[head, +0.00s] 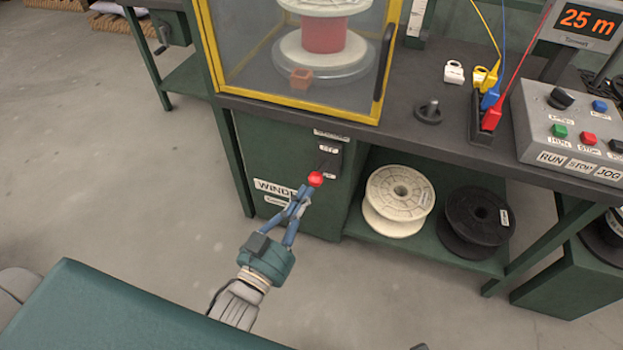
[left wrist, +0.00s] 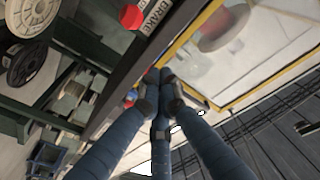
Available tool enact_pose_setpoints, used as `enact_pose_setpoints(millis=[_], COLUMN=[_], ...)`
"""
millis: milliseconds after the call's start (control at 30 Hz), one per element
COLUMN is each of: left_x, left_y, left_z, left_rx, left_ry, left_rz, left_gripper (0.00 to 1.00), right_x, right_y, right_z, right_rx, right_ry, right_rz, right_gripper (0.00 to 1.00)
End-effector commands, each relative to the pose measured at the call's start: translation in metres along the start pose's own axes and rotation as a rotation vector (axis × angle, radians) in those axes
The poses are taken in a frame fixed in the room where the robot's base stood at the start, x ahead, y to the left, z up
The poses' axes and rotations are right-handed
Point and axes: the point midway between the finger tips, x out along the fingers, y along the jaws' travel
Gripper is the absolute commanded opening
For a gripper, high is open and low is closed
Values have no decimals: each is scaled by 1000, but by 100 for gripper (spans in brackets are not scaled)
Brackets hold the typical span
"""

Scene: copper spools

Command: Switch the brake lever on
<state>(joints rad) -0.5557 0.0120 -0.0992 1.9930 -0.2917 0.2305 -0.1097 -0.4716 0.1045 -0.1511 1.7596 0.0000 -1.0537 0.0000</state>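The brake lever's red ball knob (head: 315,179) sticks out from a dark plate (head: 328,159) on the front of the green winder cabinet, with small labels above and beside it. In the left wrist view the red knob (left wrist: 131,16) shows at the top, beside a white BRAKE label (left wrist: 151,14). My left gripper (head: 304,193) points up at the lever, its blue fingertips just below and left of the knob in the head view. In the left wrist view its fingers (left wrist: 158,78) come together at the tips, with nothing between them and apart from the knob. My right gripper is not in view.
Above the lever, a yellow-framed clear guard (head: 300,106) with a dark handle encloses a spool. A white spool (head: 399,195) and a black spool (head: 476,220) stand on the shelf to the right. A control panel (head: 575,130) sits on the bench. Open floor lies left.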

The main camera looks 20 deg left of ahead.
Motion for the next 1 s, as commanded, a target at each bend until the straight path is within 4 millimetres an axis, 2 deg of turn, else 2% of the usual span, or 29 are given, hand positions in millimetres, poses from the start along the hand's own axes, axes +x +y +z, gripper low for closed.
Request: enact_pose_setpoints(millis=[367,467,767,867,900,1000], left_x=[7,20,84,104,99,92], left_y=[0,0,0,0,2,2], left_z=[0,0,0,0,12,25], left_rx=[-1,0,0,1,1,0], left_ry=[-1,2,1,1,-8,-7], left_rz=[1,0,0,0,3,2], left_gripper=[0,0,0,0,0,0], right_x=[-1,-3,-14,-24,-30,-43], right_y=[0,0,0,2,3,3], right_z=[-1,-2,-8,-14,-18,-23], right_rx=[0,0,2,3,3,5], right_ry=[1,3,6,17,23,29], right_rz=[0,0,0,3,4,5], right_gripper=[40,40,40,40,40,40])
